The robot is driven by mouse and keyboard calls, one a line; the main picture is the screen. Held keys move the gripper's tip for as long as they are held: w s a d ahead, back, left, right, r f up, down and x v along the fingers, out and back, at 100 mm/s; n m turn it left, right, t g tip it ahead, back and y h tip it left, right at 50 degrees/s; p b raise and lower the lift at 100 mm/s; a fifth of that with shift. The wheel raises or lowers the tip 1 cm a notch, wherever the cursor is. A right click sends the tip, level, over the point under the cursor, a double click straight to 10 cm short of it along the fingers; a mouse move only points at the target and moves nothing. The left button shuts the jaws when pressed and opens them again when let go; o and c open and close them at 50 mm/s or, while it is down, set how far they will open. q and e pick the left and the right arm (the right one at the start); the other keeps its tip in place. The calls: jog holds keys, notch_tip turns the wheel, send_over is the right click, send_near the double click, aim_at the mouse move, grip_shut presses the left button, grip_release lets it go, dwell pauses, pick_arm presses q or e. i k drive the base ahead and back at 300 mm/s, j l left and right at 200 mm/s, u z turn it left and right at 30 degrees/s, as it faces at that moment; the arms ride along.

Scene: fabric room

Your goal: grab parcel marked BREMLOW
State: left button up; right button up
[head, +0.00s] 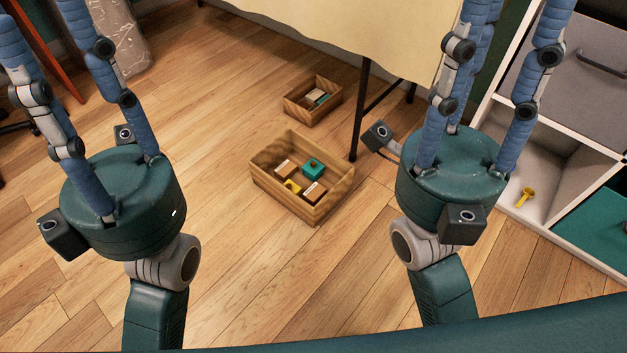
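No parcel with a readable BREMLOW mark shows; the writing is too small to tell. A wooden crate (327,205) on the floor holds several small items: a brown parcel with a pale label (314,191), another pale-topped parcel (285,169), a teal box (313,168) and a yellow thing (292,187). A smaller crate (295,108) behind it holds items with pale and teal tops (318,97). My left gripper (50,50) is raised at the left, fingers apart. My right gripper (512,50) is raised at the right, fingers apart. Both look empty; their fingertips are cut off.
A table with a cream cloth (390,40) stands at the back; its dark leg (360,115) is close to the crates. A white shelf unit (570,170) at the right holds a yellow object (525,197). The wooden floor (220,100) around the crates is mostly clear.

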aim_at(312, 195)
jog(key=l+u, duration=0.1)
jog(key=u, duration=0.3)
jog(key=i+l+u, duration=0.1)
jog(key=u, duration=0.35)
jog(key=l+u, duration=0.2)
jog(key=u, duration=0.2)
jog(key=l+u, duration=0.2)
jog(key=l, duration=0.3)
jog(key=k+l+u, duration=0.2)
jog(key=l, duration=0.25)
jog(key=l+u, duration=0.2)
jog(key=l, duration=0.3)
jog(key=k+l+u, duration=0.2)
jog(key=l, duration=0.7)
